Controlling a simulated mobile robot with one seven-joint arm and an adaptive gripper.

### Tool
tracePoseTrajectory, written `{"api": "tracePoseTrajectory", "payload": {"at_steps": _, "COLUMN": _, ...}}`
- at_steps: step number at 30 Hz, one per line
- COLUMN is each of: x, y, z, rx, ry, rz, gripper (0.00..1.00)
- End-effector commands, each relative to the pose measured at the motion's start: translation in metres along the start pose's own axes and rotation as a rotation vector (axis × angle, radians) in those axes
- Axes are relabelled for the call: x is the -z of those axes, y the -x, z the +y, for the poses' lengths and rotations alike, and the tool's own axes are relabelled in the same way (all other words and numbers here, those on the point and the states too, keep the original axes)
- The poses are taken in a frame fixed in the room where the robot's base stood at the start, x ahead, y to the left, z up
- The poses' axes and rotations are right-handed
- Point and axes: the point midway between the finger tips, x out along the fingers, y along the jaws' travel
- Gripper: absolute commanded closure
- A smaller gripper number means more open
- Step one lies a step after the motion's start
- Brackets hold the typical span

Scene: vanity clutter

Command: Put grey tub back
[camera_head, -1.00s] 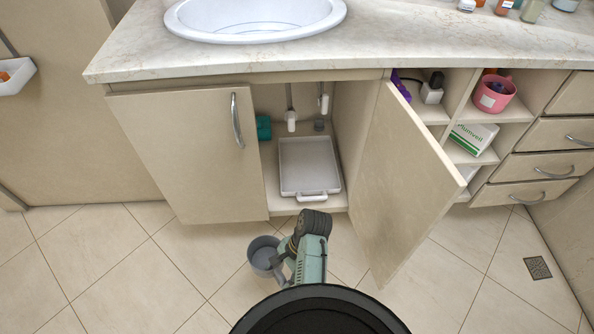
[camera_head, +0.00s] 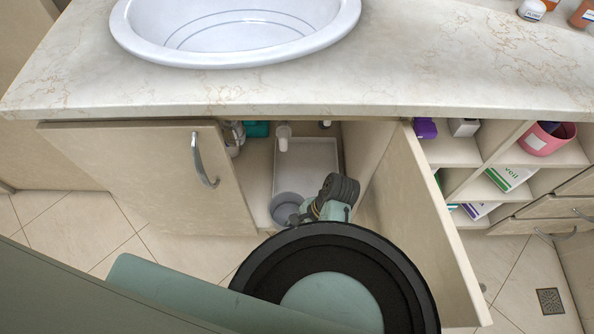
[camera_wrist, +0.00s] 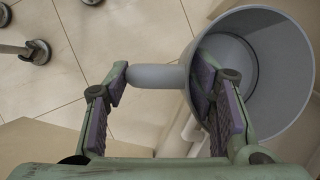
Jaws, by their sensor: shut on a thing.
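The grey tub (camera_head: 287,205) is at the front of the open under-sink cabinet, in front of or over the near end of the white tray (camera_head: 308,158). I cannot tell its exact height above the tray. In the wrist view the tub (camera_wrist: 285,65) shows its open mouth, and its inside looks empty. My gripper (camera_wrist: 160,85) is shut on the tub's handle (camera_wrist: 150,76), which lies between the two fingers. In the head view my gripper (camera_head: 302,213) is partly hidden by my own arm.
The open right door (camera_head: 425,215) stands close to the right of my arm. The left door (camera_head: 150,180) is shut. The countertop (camera_head: 450,75) overhangs the opening. White pipes (camera_head: 283,138) and a teal item (camera_head: 256,129) are inside at the back.

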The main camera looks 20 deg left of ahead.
Motion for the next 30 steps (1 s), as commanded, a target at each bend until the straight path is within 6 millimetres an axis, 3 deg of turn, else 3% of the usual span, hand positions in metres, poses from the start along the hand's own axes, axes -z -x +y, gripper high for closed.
{"api": "tracePoseTrajectory", "payload": {"at_steps": 5, "x": 0.009, "y": 0.006, "z": -0.025, "rx": 0.003, "ry": 0.004, "rz": 0.002, "gripper": 1.00}}
{"api": "tracePoseTrajectory", "payload": {"at_steps": 15, "x": 0.044, "y": 0.016, "z": -0.109, "rx": 0.003, "ry": 0.004, "rz": 0.001, "gripper": 1.00}}
{"api": "tracePoseTrajectory", "payload": {"at_steps": 24, "x": 0.067, "y": 0.029, "z": -0.169, "rx": 0.001, "ry": 0.002, "rz": 0.001, "gripper": 1.00}}
{"api": "tracePoseTrajectory", "payload": {"at_steps": 30, "x": 0.079, "y": -0.001, "z": -0.164, "rx": -0.001, "ry": 0.000, "rz": -0.001, "gripper": 1.00}}
